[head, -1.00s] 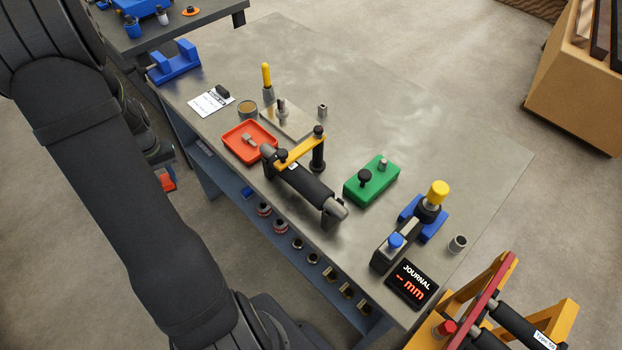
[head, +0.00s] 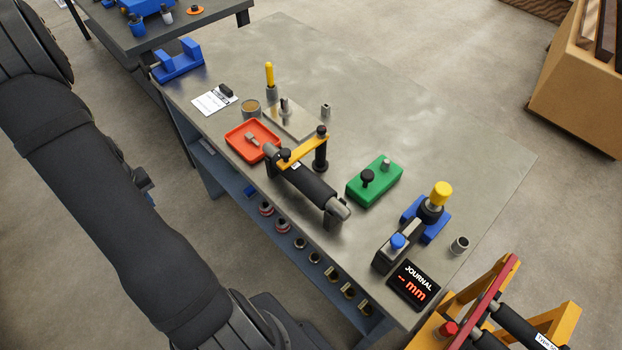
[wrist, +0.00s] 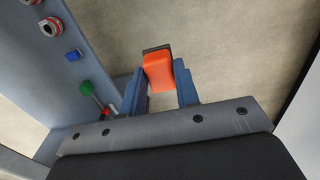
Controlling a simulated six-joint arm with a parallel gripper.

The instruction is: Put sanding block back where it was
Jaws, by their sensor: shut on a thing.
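The sanding block (wrist: 158,72) is orange with a dark grey edge along its far end. In the wrist view it sits between the two blue fingers of my gripper (wrist: 158,80), which is shut on it. The block is held in the air with bare floor behind it. The blue-grey side of the bench (wrist: 60,95) is to its left, apart from it. In the head view the block and gripper are hidden behind my arm.
The workbench (head: 400,140) carries a roller in a stand (head: 305,183), a red tray (head: 240,148) and a green block (head: 360,190). A lower shelf (head: 228,178) holds several rings. In the wrist view a blue block (wrist: 74,55) and a green-handled tool (wrist: 88,90) lie on the shelf.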

